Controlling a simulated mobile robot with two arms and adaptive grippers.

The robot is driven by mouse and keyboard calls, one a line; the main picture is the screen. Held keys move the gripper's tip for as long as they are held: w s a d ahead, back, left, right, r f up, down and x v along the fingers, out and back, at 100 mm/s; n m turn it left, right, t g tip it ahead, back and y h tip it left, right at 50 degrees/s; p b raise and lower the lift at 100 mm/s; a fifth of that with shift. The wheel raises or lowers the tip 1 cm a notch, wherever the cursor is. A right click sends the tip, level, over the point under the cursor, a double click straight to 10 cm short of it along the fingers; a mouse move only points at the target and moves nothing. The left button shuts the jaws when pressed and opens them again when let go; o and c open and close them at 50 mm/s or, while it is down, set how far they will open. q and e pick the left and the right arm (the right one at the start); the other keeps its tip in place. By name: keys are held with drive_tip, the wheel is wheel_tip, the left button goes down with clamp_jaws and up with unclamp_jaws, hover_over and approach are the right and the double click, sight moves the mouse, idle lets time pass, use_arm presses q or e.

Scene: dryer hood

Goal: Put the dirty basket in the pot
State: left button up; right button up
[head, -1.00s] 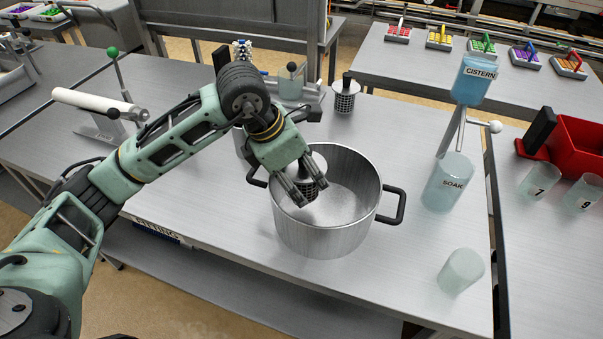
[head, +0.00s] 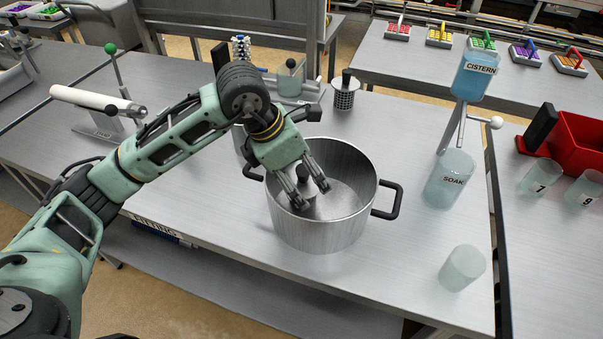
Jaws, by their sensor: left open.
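The steel pot (head: 318,232) with black side handles stands on the workbench. A small metal basket (head: 307,187) with a dark knob is inside the pot, toward its left side. Its lower part is hard to make out. My left gripper (head: 312,194) reaches down into the pot from the upper left. Its fingers are spread on either side of the basket and look clear of it. A second perforated basket (head: 343,98) with a black handle stands on the bench behind the pot. My right gripper is not in view.
A blue cistern (head: 474,78) sits above the soak container (head: 449,180) right of the pot. A cloudy beaker (head: 462,268) stands near the front right. A red bin (head: 578,146) is at far right. Bench between pot and soak container is clear.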

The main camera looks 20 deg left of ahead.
use_arm(q)
drive_tip(key=shift+a, duration=0.1)
drive_tip(key=v, duration=1.2)
idle(0.6)
